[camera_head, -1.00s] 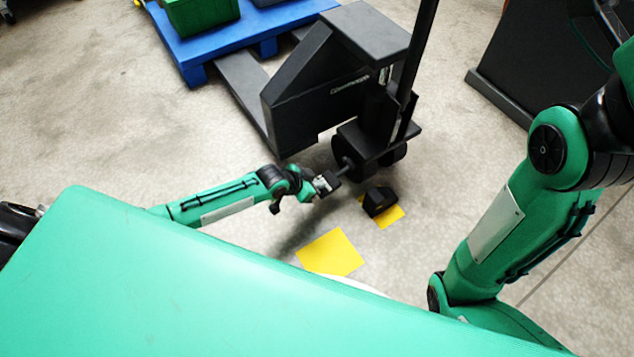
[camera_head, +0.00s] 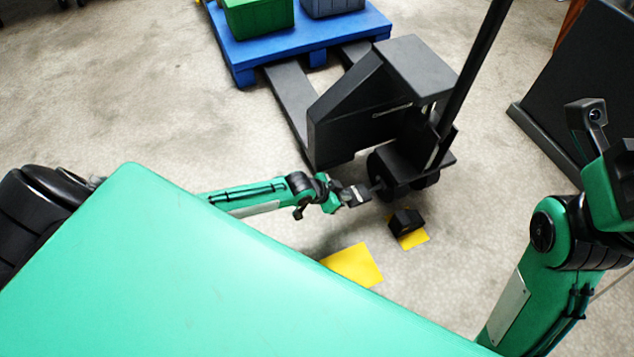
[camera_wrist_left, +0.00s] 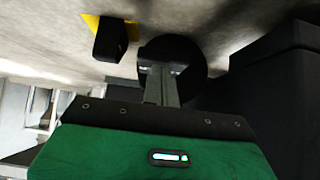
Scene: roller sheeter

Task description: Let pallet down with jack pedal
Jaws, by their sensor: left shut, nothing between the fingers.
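The black pallet jack (camera_head: 365,115) stands at centre, its handle rising to the upper right. Its forks run under the blue pallet (camera_head: 290,38). A small black block (camera_head: 404,222), which looks like the pedal, sits low over a yellow patch; it also shows at the top of the left wrist view (camera_wrist_left: 108,40). My left gripper (camera_head: 360,194) is shut and empty, low beside the jack's wheels and left of the block. In the left wrist view its closed fingers (camera_wrist_left: 160,78) overlap a dark round wheel (camera_wrist_left: 185,60). I cannot tell whether they touch it.
A green crate (camera_head: 258,18) and a grey crate (camera_head: 332,6) stand on the pallet. A yellow floor square (camera_head: 355,265) lies in front of the jack. A dark machine (camera_head: 580,80) stands at the right. The floor left of the jack is clear.

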